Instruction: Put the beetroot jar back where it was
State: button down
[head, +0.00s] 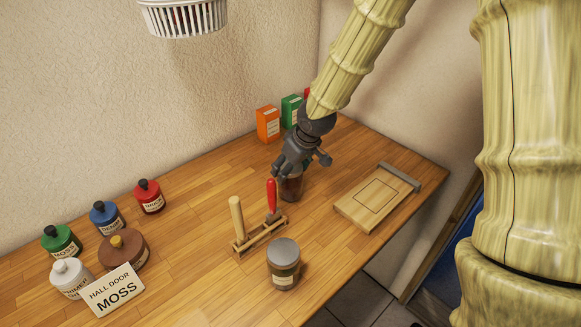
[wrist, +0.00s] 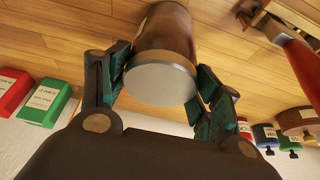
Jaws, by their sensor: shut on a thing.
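A glass jar with reddish-brown contents (head: 291,187), matching beetroot in colour, is between the fingers of my gripper (head: 292,166). In the wrist view the jar (wrist: 168,32) has a pale grey lid, and my gripper (wrist: 160,85) is shut on its sides near the lid. The jar looks upright at the bench top; whether its base touches the wood I cannot tell.
A wooden rack (head: 262,238) with a red-handled and a wooden-handled tool stands close left of the held jar. A wooden board (head: 376,200) lies to the right. Orange (head: 268,124) and green (head: 291,110) boxes stand behind. Several bottles and a MOSS card (head: 112,290) are at left.

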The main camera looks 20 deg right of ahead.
jog(key=shift+f, duration=0.1)
jog(key=shift+c, duration=1.6)
grip_release()
